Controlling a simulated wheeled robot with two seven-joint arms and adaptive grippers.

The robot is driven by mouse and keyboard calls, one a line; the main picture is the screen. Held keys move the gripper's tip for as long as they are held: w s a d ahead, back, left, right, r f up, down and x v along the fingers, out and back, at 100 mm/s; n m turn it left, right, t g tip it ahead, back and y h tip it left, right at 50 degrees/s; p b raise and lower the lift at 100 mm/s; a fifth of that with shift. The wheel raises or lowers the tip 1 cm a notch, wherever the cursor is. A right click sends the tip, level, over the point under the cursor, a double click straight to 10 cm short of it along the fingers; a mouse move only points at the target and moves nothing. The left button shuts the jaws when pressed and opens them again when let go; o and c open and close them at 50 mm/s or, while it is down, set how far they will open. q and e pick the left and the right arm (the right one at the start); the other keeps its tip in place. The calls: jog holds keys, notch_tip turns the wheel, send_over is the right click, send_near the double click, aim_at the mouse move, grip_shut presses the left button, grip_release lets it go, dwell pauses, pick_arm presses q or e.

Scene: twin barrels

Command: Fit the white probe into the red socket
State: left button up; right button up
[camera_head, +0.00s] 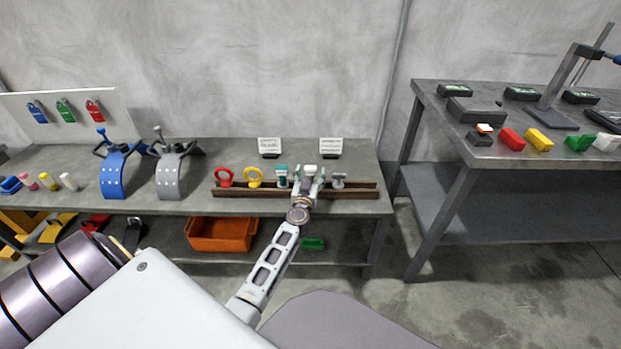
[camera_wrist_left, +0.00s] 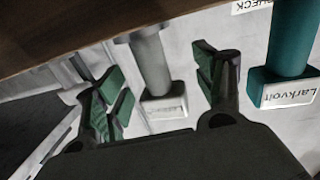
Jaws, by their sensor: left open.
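A white probe with a pale, labelled block end (camera_wrist_left: 165,105) stands between the fingers of my left gripper (camera_wrist_left: 162,82) in the left wrist view. The green-padded fingers are open, one on each side, with gaps to the probe. In the head view my left gripper (camera_head: 308,190) is at the brown rack (camera_head: 232,190), in front of the white probe's top (camera_head: 310,168), and hides much of it. A red block (camera_head: 512,138) lies on the right table; it may be the red socket, but no opening can be made out. My right gripper is not in view.
A teal probe (camera_head: 282,176) is close beside my left gripper; it also shows in the wrist view (camera_wrist_left: 290,45). A grey probe (camera_head: 339,181) stands on the other side. The right table (camera_head: 440,150) also holds a yellow block (camera_head: 539,139) and a stand (camera_head: 553,90).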

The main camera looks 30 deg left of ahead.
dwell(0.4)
pick_arm(q)
jog(key=c, duration=1.2)
jog(key=shift+r, duration=0.25)
